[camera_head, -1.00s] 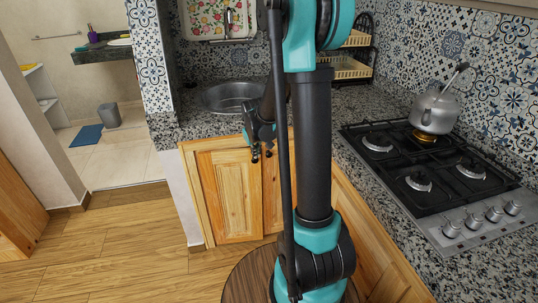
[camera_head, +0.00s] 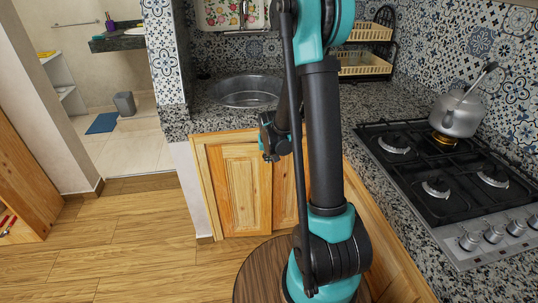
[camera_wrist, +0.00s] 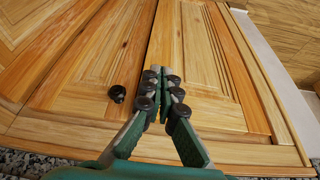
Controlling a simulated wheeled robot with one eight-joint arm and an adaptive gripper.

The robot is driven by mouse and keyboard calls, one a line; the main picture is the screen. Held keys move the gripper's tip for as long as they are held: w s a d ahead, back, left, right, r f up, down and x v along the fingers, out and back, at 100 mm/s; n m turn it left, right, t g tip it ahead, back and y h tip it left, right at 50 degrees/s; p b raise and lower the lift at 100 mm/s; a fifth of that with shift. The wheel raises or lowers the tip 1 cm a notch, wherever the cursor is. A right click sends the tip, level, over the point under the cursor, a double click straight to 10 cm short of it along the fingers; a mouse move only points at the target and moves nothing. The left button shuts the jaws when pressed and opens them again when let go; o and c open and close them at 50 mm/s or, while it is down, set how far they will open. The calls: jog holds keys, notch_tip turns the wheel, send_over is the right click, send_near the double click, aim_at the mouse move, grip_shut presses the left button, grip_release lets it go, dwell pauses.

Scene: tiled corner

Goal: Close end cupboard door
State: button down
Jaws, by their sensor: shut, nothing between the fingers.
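The end cupboard door (camera_head: 240,190) is a light wooden panel below the sink, at the left end of the counter. It looks about flush with its frame in the head view. It also shows in the wrist view (camera_wrist: 195,50). My gripper (camera_head: 270,152) is in front of the upper part of the cupboard, near the seam between this door and its neighbour (camera_head: 285,195). In the wrist view my gripper (camera_wrist: 160,85) is shut and empty over the seam. I cannot tell whether it touches the wood. A dark round knob (camera_wrist: 117,93) sits on the neighbouring door.
The granite counter (camera_head: 215,120) with the sink (camera_head: 248,92) lies above the doors. A hob (camera_head: 440,180) with a kettle (camera_head: 457,113) is at the right. A white wall end (camera_head: 190,185) borders the cupboard. Wooden floor (camera_head: 140,240) is clear at the left.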

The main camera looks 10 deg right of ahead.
jog(key=shift+w+d+f, duration=0.1)
jog(key=shift+w+f, duration=0.4)
jog(key=shift+w, duration=0.35)
jog(key=shift+w+d+f, duration=0.1)
jog(key=shift+w+f, duration=0.35)
jog(key=shift+w, duration=0.4)
jog(key=shift+w+d+f, duration=0.1)
jog(key=shift+w+f, duration=0.4)
jog(key=shift+w, duration=0.35)
jog(key=shift+w, duration=0.1)
jog(key=shift+w+d, duration=0.2)
jog(key=shift+w, duration=0.7)
jog(key=shift+w+d, duration=0.2)
jog(key=shift+w, duration=0.65)
